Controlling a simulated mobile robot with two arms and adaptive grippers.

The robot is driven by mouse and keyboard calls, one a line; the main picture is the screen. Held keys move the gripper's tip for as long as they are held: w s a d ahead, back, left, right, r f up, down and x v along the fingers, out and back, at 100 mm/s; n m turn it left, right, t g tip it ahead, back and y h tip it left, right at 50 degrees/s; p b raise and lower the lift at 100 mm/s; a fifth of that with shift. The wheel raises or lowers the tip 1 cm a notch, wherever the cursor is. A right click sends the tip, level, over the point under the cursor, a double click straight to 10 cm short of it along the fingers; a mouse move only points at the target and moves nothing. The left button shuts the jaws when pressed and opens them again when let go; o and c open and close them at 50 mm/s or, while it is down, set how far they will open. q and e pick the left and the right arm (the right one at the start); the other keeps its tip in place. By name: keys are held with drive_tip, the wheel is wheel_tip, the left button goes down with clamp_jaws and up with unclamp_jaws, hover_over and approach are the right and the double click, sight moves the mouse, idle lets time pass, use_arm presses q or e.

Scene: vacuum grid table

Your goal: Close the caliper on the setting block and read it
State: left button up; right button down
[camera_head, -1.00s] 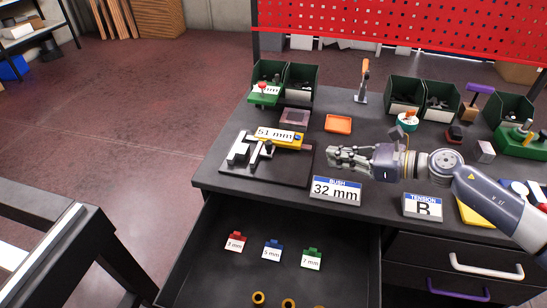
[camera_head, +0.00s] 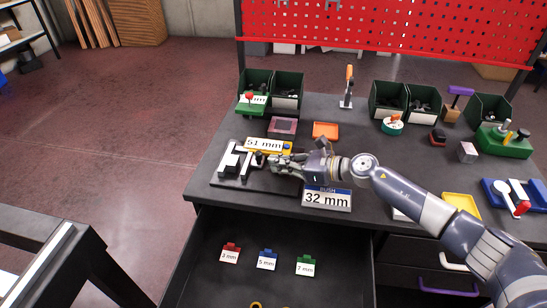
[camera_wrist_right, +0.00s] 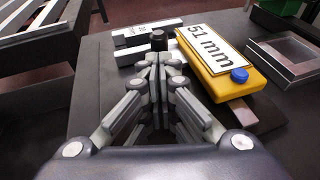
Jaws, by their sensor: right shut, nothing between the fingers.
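The caliper lies on a dark plate (camera_head: 285,188) at the table's front left. Its yellow body (camera_head: 284,147) carries a white "51 mm" readout (camera_head: 263,144). It also shows in the wrist view (camera_wrist_right: 222,84). Pale metal jaw pieces (camera_head: 232,160) stand at its left; I cannot tell which is the setting block. My right gripper (camera_head: 272,160) is at the caliper's near side, beside the readout. In the wrist view its fingers (camera_wrist_right: 158,68) are shut and empty, their tips close to a black knob (camera_wrist_right: 158,38); contact is unclear. My left gripper is out of view.
A "BUSH 32 mm" sign (camera_head: 327,198) stands near my right forearm. An open drawer below holds red (camera_head: 231,247), blue (camera_head: 267,254) and green (camera_head: 306,260) tagged pieces. An orange tray (camera_head: 325,131) and green bins (camera_head: 288,92) stand behind the caliper.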

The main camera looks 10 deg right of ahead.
sight(258, 160)
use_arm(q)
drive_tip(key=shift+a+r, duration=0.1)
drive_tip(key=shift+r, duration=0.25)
use_arm(e)
drive_tip(key=shift+w+a, duration=0.6)
drive_tip(key=shift+a, duration=0.1)
drive_tip(key=a, duration=0.1)
drive_tip(key=w+a, duration=0.1)
drive_tip(key=shift+a, duration=0.4)
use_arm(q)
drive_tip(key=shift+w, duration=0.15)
use_arm(e)
drive_tip(key=shift+r, duration=0.1)
drive_tip(key=shift+s, duration=0.1)
